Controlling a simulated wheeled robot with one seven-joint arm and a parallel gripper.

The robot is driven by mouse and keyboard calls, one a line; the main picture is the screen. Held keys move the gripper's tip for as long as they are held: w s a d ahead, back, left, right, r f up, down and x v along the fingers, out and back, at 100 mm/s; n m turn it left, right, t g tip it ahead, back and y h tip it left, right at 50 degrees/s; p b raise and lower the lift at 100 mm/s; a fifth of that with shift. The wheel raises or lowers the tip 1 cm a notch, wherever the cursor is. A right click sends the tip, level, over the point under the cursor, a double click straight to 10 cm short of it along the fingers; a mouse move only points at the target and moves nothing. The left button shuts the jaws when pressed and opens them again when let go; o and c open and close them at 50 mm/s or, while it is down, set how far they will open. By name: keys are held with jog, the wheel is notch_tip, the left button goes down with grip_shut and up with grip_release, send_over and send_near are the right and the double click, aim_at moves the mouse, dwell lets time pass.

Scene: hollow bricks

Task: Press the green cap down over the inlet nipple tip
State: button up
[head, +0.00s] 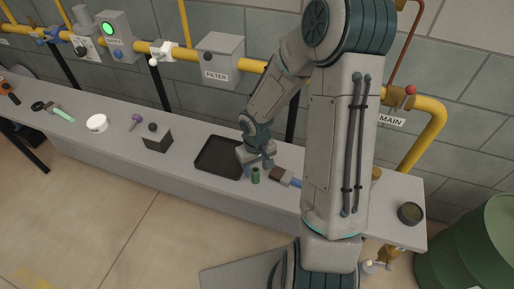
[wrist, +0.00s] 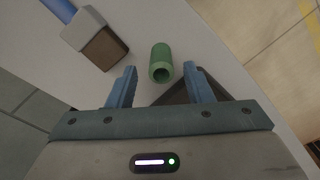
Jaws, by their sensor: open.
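The green cap (head: 255,175) is a small hollow cylinder on the grey bench, near its front edge. In the wrist view the cap (wrist: 161,52) shows a dark open end facing my gripper. My gripper (wrist: 160,70) is open, with one blue-grey finger on each side of the line to the cap. The cap's near end lies about level with the fingertips, and nothing is gripped. In the head view my gripper (head: 262,163) is low over the bench, just behind the cap. I cannot make out the inlet nipple tip for certain in either view.
A brush (head: 284,177) with a blue handle lies right of the cap; it also shows in the wrist view (wrist: 103,48). A black tray (head: 207,170) is left of my gripper. A dark box (head: 158,142) stands farther left. Yellow pipe (head: 262,66) runs along the wall.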

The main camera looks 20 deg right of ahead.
aim_at(257, 171)
notch_tip(257, 171, up, 10)
jog(key=p, duration=0.1)
jog(key=s+r+m+t, duration=0.2)
jog(key=s+r+t, duration=0.1)
jog(key=s+r, duration=1)
notch_tip(257, 171, up, 2)
jog(key=shift+r, duration=0.1)
jog(key=shift+o, duration=0.3)
jog(key=shift+s+r, duration=0.25)
jog(key=shift+s, duration=0.4)
jog(key=shift+a, duration=0.1)
